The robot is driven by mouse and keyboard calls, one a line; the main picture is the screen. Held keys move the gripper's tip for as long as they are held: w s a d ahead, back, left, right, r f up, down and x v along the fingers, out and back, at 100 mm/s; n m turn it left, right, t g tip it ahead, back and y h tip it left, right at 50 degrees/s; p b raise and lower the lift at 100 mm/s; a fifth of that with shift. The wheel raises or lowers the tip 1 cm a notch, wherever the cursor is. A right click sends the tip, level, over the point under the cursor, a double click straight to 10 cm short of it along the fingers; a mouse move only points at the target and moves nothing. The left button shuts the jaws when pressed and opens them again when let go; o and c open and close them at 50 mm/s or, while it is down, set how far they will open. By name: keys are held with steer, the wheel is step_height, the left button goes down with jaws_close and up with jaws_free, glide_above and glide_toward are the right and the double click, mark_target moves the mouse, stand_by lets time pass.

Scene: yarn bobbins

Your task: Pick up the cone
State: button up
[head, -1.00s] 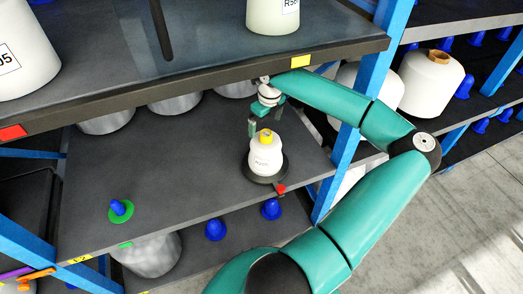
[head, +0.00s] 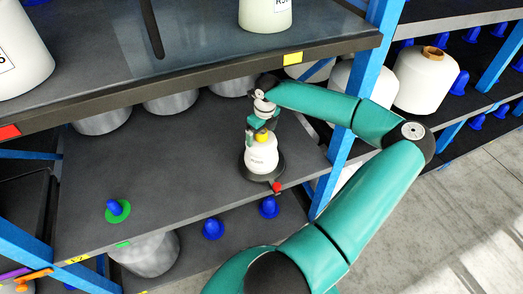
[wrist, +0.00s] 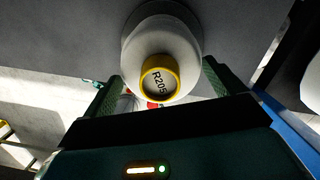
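The cone (head: 261,155) is a white bobbin with a yellow top. It stands upright on a round black base (head: 265,174) near the front right of the middle shelf. In the wrist view its yellow top (wrist: 158,79), marked R205, faces the camera. My gripper (head: 260,131) is right above the cone, at its top, pointing down. In the wrist view my gripper (wrist: 160,76) has its two fingers apart, one on each side of the cone. It holds nothing; I cannot tell whether a finger touches the cone.
The upper shelf edge (head: 190,95) runs close above and behind my gripper. A blue shelf post (head: 346,155) stands to the right. A blue peg on a green disc (head: 117,209) is at the left; the shelf between is bare. Large white bobbins (head: 425,80) stand at the right.

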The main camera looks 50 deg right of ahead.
steer(key=c, duration=0.3)
steer(key=shift+r, duration=0.15)
